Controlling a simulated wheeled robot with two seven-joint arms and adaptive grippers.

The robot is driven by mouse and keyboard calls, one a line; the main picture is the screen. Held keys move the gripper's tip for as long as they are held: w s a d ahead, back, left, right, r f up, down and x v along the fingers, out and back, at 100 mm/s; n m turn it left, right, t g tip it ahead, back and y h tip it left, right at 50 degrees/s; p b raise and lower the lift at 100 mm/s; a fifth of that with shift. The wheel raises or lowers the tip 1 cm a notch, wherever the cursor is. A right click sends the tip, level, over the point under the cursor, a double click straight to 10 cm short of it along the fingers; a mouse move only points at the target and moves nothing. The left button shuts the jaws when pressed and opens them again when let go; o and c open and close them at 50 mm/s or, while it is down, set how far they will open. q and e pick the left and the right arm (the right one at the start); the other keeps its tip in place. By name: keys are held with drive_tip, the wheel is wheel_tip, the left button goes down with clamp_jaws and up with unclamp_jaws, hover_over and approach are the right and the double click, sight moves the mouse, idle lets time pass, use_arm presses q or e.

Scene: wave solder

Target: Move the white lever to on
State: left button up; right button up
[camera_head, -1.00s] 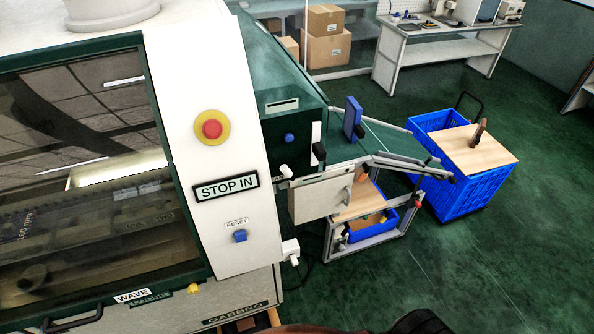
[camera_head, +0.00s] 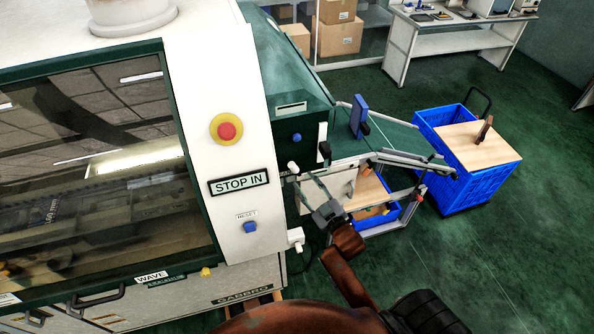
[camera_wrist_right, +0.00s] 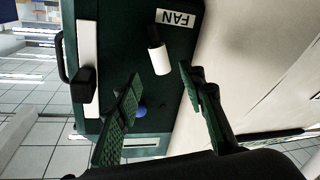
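The white lever (camera_head: 293,167) sticks out from the dark green side panel of the machine, low beside the white front. In the right wrist view, the white lever (camera_wrist_right: 161,57) has a black base and sits next to a FAN label (camera_wrist_right: 177,18). My right gripper (camera_head: 308,182) is in front of the panel, close below the lever. In the wrist view, my right gripper (camera_wrist_right: 160,86) is open, its two green-padded fingers apart with nothing between them. The lever appears just beyond the fingertips, without visible contact. My left gripper is not in view.
A blue knob (camera_head: 297,137) and a black handle (camera_head: 324,150) are near the lever. A conveyor (camera_head: 385,140) extends right. A blue cart (camera_head: 480,183) stands beyond.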

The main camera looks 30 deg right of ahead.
sight(295, 170)
drive_tip(key=w+p, duration=0.1)
drive_tip(key=w, duration=0.5)
drive_tip(key=shift+w+f, duration=0.1)
drive_tip(key=shift+w, duration=0.25)
drive_tip(key=shift+c, duration=0.4)
clamp_jaws()
